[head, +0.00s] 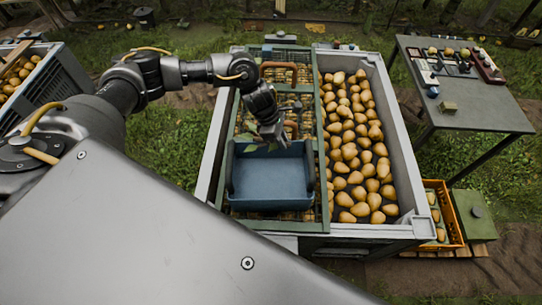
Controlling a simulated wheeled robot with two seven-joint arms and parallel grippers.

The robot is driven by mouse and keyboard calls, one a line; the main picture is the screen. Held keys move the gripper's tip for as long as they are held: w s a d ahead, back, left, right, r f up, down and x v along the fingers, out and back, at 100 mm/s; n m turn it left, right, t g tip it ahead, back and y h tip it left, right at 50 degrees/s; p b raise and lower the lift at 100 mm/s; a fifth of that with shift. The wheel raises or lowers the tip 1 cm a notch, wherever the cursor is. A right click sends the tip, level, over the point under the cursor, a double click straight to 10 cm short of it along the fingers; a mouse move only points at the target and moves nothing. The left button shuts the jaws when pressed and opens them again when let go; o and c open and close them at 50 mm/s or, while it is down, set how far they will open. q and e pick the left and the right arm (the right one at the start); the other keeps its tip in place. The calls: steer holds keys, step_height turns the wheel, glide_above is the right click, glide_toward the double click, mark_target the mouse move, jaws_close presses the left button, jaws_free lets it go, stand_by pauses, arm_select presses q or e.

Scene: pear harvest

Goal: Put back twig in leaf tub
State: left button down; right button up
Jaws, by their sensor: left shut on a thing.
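A blue open tub (268,202), which I take as the leaf tub, sits on the green frame over the left part of the big grey bin. Its inside looks empty from here. My left gripper (273,143) is over the tub's far edge, pointing down. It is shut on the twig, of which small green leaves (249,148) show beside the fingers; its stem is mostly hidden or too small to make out. I cannot tell whether the twig touches the tub. My right gripper is not in view.
The grey bin (401,165) holds many pears on its right side. Brown curved handles stand on the green frame (322,165) behind the tub. A grey table (480,110) with small items is at the right. An orange crate (455,225) and a green box (474,215) stand below it.

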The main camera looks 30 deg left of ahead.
arm_select(q)
steer(key=c, duration=1.3)
jaws_free()
steer(key=b+v, duration=0.3)
steer(key=v, duration=0.8)
